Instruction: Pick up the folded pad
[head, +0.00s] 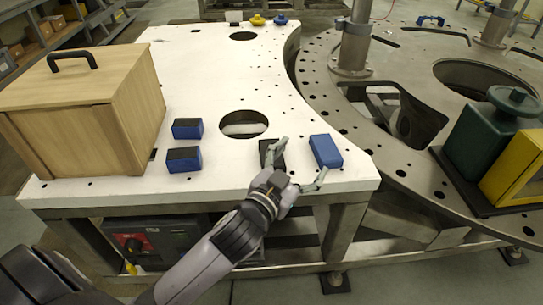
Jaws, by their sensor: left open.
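A plain blue pad-like block (325,151), which looks like the folded pad, lies flat on the white table plate (225,80) near its front right corner. My left gripper (303,160) is open and empty, its fingers spread. One fingertip is to the left of the blue pad, and the other overlaps its lower front edge in the picture. I cannot tell whether that finger touches it. My right gripper is not in view.
A dark block (268,159) sits close behind my left finger. Two blue blocks with dark tops (187,129) (183,160) lie further left, beside a wooden box (80,115). The plate has a large hole (243,131). A round metal turret plate (335,100) stands to the right.

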